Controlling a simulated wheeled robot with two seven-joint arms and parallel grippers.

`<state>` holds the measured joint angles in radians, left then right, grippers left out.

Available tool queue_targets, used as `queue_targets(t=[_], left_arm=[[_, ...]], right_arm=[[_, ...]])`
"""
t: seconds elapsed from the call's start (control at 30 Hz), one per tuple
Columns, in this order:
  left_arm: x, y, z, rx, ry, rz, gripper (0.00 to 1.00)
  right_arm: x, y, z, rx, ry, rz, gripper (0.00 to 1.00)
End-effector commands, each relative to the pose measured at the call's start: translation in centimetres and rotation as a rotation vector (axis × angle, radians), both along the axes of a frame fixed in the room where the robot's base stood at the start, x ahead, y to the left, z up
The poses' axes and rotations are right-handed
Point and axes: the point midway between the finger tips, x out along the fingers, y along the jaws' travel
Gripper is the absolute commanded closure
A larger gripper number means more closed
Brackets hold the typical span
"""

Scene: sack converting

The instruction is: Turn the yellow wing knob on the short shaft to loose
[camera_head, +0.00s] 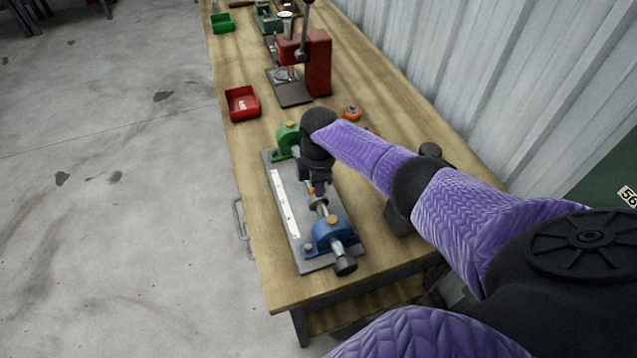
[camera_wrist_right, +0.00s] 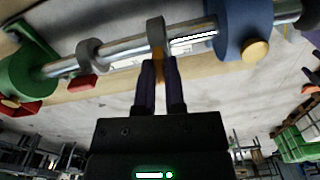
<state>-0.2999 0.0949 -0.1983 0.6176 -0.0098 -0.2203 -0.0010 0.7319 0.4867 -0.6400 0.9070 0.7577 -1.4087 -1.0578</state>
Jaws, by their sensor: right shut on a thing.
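The yellow wing knob (camera_wrist_right: 160,69) sits on a grey collar (camera_wrist_right: 156,33) around the metal shaft (camera_wrist_right: 122,52). My right gripper (camera_wrist_right: 161,68) is shut on this knob; its two dark fingers hide much of it. In the head view my right gripper (camera_head: 318,186) points down over the shaft, between the green bearing block (camera_head: 287,137) and the blue bearing block (camera_head: 328,236). I cannot tell the knob's turn angle. My left gripper is not in view.
A second grey collar (camera_wrist_right: 88,53) is on the shaft nearer the green block. The fixture's grey base plate (camera_head: 312,266) lies on the wooden bench. A red bin (camera_head: 242,104), an orange item (camera_head: 352,113) and a red press (camera_head: 318,65) stand beyond. A corrugated wall borders the right.

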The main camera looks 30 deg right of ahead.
Motion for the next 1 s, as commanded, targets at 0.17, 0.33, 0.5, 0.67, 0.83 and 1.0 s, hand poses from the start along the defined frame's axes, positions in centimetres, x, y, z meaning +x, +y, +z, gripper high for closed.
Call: queue_targets(t=[0.17,0.33,0.5,0.67,0.83,1.0], left_arm=[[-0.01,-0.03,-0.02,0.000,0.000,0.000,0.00],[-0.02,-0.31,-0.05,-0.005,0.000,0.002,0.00],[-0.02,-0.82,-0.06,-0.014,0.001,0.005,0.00],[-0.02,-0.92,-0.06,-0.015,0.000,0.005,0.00],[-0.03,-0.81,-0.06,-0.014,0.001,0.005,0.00],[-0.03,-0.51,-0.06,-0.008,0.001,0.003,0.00]], right_arm=[[0.04,0.02,0.05,0.000,-0.002,0.085,1.00],[0.04,0.02,0.05,0.000,-0.002,0.136,1.00],[0.03,0.02,0.05,0.000,-0.002,0.160,1.00],[0.04,0.02,0.06,0.000,-0.002,0.165,1.00],[0.04,0.03,0.06,0.000,-0.002,0.165,1.00],[0.04,0.02,0.05,0.000,-0.002,0.164,0.70]])
